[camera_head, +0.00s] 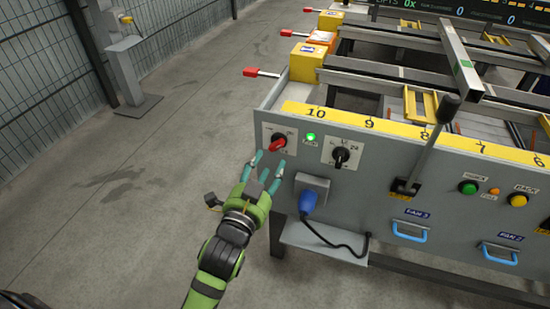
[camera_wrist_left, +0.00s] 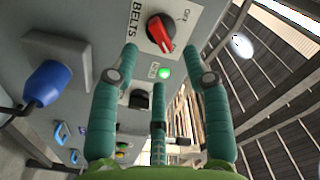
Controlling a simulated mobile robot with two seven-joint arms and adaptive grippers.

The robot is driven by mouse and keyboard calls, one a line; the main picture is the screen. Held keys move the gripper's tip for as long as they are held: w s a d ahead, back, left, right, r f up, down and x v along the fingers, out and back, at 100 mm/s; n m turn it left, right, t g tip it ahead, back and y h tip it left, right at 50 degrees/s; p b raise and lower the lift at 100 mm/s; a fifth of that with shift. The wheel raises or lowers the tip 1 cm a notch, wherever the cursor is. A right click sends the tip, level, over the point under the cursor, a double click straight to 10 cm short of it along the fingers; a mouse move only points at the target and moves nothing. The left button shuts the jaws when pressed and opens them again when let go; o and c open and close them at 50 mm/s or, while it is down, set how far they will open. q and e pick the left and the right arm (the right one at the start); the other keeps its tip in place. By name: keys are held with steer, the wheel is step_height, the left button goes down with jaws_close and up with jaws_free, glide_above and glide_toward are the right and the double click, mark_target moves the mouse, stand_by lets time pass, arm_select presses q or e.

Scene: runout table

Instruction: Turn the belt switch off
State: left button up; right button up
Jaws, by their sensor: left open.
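The belt switch (camera_head: 278,141) is a red rotary knob on a white square plate at the left end of the grey panel. It also shows in the left wrist view (camera_wrist_left: 161,33), beside the lettering "BELTS", with its red handle turned at a slant. My right gripper is out of view.
A lit green lamp (camera_head: 310,137) and a black rotary knob (camera_head: 342,155) sit right of the switch. A blue plug (camera_head: 308,200) with a black cable sticks out below. A black lever (camera_head: 436,135) stands farther right.

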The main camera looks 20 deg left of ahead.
mark_target(278, 149)
arm_select(q)
steer(key=w, duration=0.5)
steer(key=shift+w+d+b, duration=0.2)
steer(key=shift+w+b, duration=0.1)
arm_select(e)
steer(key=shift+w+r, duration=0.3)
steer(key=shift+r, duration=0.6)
arm_select(q)
jaws_close()
